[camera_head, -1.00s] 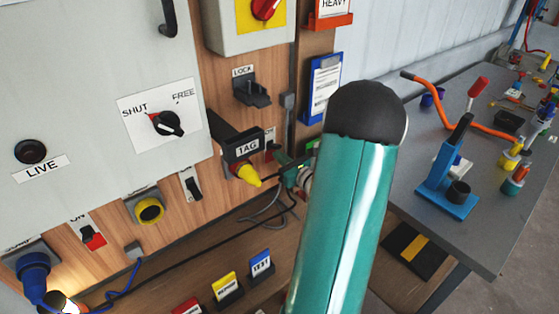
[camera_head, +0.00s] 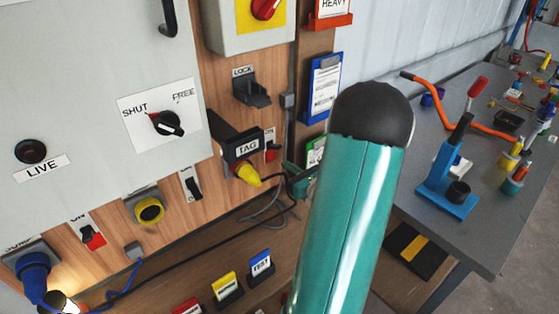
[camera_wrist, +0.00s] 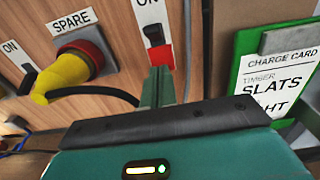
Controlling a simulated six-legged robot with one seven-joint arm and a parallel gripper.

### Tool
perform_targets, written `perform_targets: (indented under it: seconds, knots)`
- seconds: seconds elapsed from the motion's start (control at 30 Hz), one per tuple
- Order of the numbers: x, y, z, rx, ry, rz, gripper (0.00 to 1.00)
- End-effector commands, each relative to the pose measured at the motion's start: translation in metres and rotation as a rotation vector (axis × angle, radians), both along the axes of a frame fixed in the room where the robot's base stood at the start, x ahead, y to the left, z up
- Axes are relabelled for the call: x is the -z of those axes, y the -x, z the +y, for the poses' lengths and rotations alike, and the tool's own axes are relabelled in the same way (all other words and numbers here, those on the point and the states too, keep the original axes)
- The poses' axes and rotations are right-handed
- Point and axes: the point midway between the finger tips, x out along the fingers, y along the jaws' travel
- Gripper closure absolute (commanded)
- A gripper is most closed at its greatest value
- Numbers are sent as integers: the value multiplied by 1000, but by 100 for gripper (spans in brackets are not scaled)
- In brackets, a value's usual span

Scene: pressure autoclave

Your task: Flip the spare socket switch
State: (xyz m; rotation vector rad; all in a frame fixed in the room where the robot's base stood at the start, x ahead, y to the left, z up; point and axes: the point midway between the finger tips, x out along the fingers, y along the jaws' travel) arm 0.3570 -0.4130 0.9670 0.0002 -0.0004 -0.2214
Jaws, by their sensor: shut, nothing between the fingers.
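The spare socket (camera_wrist: 98,50) is red with a yellow plug (camera_wrist: 62,76) in it, under a SPARE label in the wrist view. To its right is a switch (camera_wrist: 153,34) on a white plate, with a black lever at the top and red below. In the head view its red part shows beside the TAG holder (camera_head: 271,154). My gripper (camera_wrist: 158,72) is shut and empty, its tips just below or over the red lower part of the switch; I cannot tell whether they touch. In the head view my arm hides most of the gripper.
A green charge card holder (camera_wrist: 285,75) stands close right of the gripper. A black cable (camera_wrist: 95,92) runs from the plug below the fingers. Another switch (camera_wrist: 27,82) is left of the socket. A grey workbench (camera_head: 490,220) stands at the right.

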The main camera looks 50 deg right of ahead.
Motion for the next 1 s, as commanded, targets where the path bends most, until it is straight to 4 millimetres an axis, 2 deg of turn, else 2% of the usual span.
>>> perform_targets:
  seconds: [0.6,1.0]
  knots:
    - [0,43,10,1,0,1,100]
    - [0,45,10,0,0,0,100]
